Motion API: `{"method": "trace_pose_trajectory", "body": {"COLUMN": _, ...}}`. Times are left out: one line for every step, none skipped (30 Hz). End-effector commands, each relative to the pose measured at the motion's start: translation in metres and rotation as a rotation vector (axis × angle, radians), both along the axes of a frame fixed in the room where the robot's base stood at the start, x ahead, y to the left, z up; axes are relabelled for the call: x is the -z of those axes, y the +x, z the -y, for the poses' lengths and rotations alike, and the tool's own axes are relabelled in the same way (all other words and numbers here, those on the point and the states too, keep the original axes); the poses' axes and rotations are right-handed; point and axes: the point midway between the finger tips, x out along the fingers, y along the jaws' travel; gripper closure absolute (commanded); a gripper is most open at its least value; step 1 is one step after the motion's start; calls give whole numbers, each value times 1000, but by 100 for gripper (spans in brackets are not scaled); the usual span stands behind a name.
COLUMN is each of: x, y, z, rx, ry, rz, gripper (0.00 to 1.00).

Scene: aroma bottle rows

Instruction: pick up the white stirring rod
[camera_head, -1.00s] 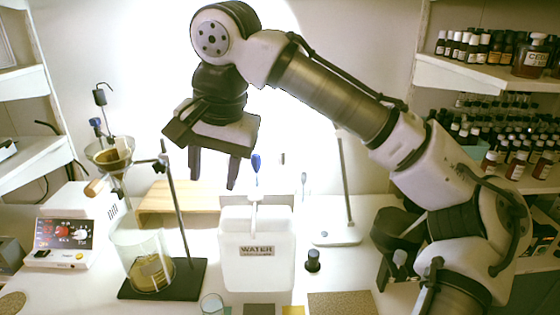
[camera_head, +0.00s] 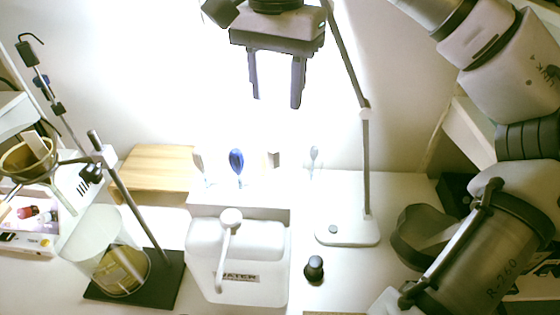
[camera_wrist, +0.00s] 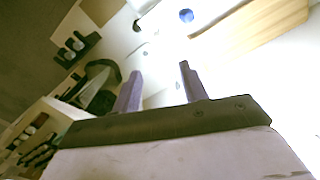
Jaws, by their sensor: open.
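A slim white rod-like piece with a rounded head (camera_head: 231,218) shows in the head view. It slants down across the front of the white water container (camera_head: 268,240); I cannot tell whether it is the stirring rod or part of the container. My gripper (camera_head: 275,103) hangs high above and behind the container, fingers down, open and empty. In the wrist view the two fingers (camera_wrist: 160,70) are spread apart with nothing between them. I cannot make out the white rod in the wrist view.
A lamp stand (camera_head: 366,165) rises to the right of the gripper. A retort stand (camera_head: 135,205) with a glass beaker (camera_head: 103,240) is at left. A wooden board (camera_head: 158,165), a blue-topped piece (camera_head: 237,160) and a small black knob (camera_head: 314,268) are nearby.

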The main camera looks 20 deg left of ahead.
Motion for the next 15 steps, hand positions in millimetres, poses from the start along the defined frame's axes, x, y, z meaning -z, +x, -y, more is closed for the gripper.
{"method": "trace_pose_trajectory", "body": {"x": 7, "y": 0, "z": 0, "rx": -3, "ry": 1, "rz": -3, "gripper": 57}}
{"method": "trace_pose_trajectory", "body": {"x": 12, "y": 0, "z": 0, "rx": -4, "ry": 0, "rz": -2, "gripper": 57}}
{"method": "trace_pose_trajectory", "body": {"x": 19, "y": 0, "z": 0, "rx": -4, "ry": 2, "rz": -4, "gripper": 57}}
{"method": "trace_pose_trajectory", "body": {"x": 25, "y": -1, "z": 0, "rx": -5, "ry": 2, "rz": -4, "gripper": 57}}
{"method": "trace_pose_trajectory", "body": {"x": 30, "y": -1, "z": 0, "rx": -5, "ry": 3, "rz": -4, "gripper": 57}}
{"method": "trace_pose_trajectory", "body": {"x": 38, "y": -1, "z": 0, "rx": -5, "ry": 2, "rz": -5, "gripper": 57}}
{"method": "trace_pose_trajectory", "body": {"x": 43, "y": -1, "z": 0, "rx": -4, "ry": 2, "rz": -5, "gripper": 57}}
{"method": "trace_pose_trajectory", "body": {"x": 49, "y": -1, "z": 0, "rx": -5, "ry": 2, "rz": -4, "gripper": 57}}
{"method": "trace_pose_trajectory", "body": {"x": 55, "y": -2, "z": -1, "rx": -5, "ry": 2, "rz": -4, "gripper": 57}}
{"method": "trace_pose_trajectory", "body": {"x": 60, "y": -1, "z": 0, "rx": -3, "ry": 1, "rz": -3, "gripper": 57}}
{"method": "trace_pose_trajectory", "body": {"x": 64, "y": -1, "z": 0, "rx": -2, "ry": 1, "rz": -2, "gripper": 57}}
{"method": "trace_pose_trajectory", "body": {"x": 69, "y": -1, "z": 0, "rx": -1, "ry": 1, "rz": -1, "gripper": 57}}
{"method": "trace_pose_trajectory", "body": {"x": 73, "y": -2, "z": 0, "rx": -2, "ry": 0, "rz": -1, "gripper": 57}}
{"method": "trace_pose_trajectory", "body": {"x": 76, "y": -2, "z": 0, "rx": -2, "ry": 0, "rz": -1, "gripper": 57}}
{"method": "trace_pose_trajectory", "body": {"x": 78, "y": -1, "z": 0, "rx": -1, "ry": 0, "rz": -1, "gripper": 57}}
